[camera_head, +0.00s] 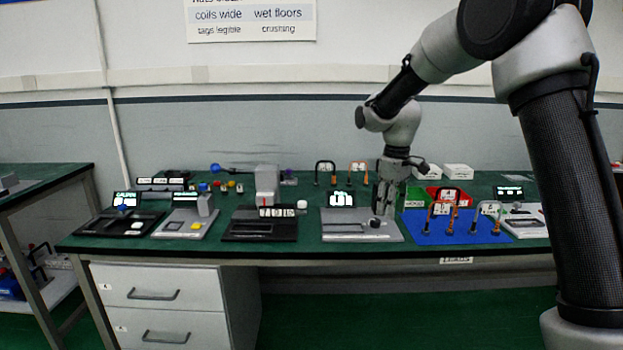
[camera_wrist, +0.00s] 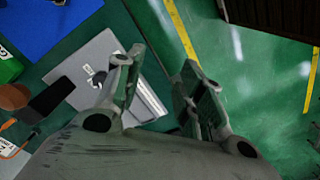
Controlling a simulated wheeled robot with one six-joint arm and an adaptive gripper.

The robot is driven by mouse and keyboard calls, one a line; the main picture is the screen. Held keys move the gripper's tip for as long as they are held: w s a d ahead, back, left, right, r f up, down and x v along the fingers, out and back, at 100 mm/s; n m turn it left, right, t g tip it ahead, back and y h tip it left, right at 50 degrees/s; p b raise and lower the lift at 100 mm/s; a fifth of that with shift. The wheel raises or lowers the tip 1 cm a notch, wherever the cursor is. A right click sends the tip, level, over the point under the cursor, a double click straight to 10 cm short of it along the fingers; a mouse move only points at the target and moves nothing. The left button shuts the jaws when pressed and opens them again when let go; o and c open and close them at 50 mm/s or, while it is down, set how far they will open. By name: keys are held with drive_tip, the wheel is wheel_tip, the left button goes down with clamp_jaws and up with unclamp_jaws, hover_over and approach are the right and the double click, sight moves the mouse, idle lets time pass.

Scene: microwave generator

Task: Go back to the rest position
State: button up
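My gripper (camera_head: 383,208) points down over the right part of a grey panel device (camera_head: 345,232) on the green bench. The device has a small lit screen (camera_head: 341,199) and a dark knob (camera_head: 375,223) close to my fingertips. In the wrist view my gripper (camera_wrist: 163,70) has its two fingers apart, with only green floor and the panel's edge seen between them. The grey panel (camera_wrist: 85,62) lies left of the fingers there, partly hidden by one finger. Whether a finger touches the panel or knob cannot be told.
A black device (camera_head: 262,230) with a grey block stands to the left. The bench's front edge (camera_head: 330,252) is close.

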drive_tip(key=s+d+r+m+t, duration=0.1)
drive_tip(key=s+d+r+m, duration=0.2)
drive_tip(key=s, duration=0.8)
drive_tip(key=s+d+r+m+t, duration=0.2)
drive_tip(key=s+d, duration=0.5)
drive_tip(key=s, duration=0.4)
drive_tip(key=s+d+r+m+t, duration=0.1)
drive_tip(key=s+d+r+m, duration=0.2)
drive_tip(key=s, duration=0.8)
drive_tip(key=shift+s+d+r+m, duration=0.4)
drive_tip(key=shift+d+r, duration=0.6)
drive_tip(key=shift+r, duration=0.15)
